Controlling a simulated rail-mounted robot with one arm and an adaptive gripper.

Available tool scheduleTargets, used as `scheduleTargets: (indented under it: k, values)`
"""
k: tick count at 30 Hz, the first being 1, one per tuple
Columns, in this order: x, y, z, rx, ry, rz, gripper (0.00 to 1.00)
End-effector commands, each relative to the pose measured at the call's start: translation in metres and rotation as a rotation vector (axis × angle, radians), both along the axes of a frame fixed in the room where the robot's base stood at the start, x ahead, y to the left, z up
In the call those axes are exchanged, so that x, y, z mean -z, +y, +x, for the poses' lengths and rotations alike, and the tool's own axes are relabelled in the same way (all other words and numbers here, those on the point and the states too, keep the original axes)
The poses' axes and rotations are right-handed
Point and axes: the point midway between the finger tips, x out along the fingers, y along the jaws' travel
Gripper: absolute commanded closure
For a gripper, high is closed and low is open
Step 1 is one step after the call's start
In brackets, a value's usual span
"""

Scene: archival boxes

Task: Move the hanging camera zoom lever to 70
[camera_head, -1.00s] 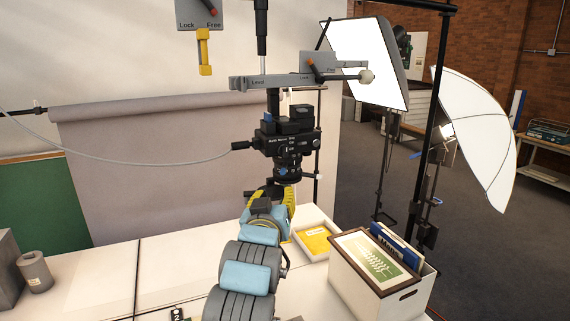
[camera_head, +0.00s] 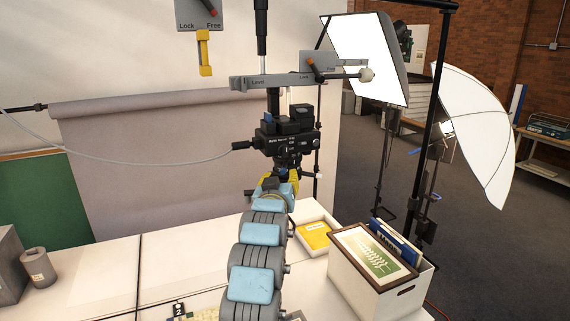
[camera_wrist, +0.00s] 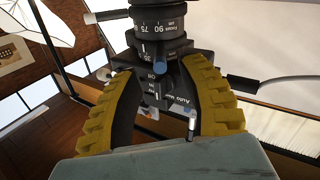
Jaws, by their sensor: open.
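The hanging camera (camera_head: 288,138) is a black body under a vertical column, lens downward. In the wrist view its lens (camera_wrist: 158,22) shows a ring with numbers including 90, 75 and 35. Another blue-grey knob (camera_wrist: 159,66) sits lower on the body. My gripper (camera_wrist: 165,85) is open, its yellow ribbed fingers on either side of the camera in the wrist view. I cannot tell whether they touch it.
A grey crossbar (camera_head: 290,80) with an orange lever is above the camera. A cable (camera_head: 130,161) runs from the left to the camera. A white box (camera_head: 375,290) with a framed print, a tray with a yellow folder (camera_head: 315,236) and a grey cup (camera_head: 37,266) are on the table.

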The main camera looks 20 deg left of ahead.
Motion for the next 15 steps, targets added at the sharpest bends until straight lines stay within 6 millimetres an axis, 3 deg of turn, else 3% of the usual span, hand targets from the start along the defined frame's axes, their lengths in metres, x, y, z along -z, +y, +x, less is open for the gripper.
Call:
scheduleTargets:
  k: [15]
  values:
    - [0.0,0.011,0.046,0.0,0.003,-0.001,0.59]
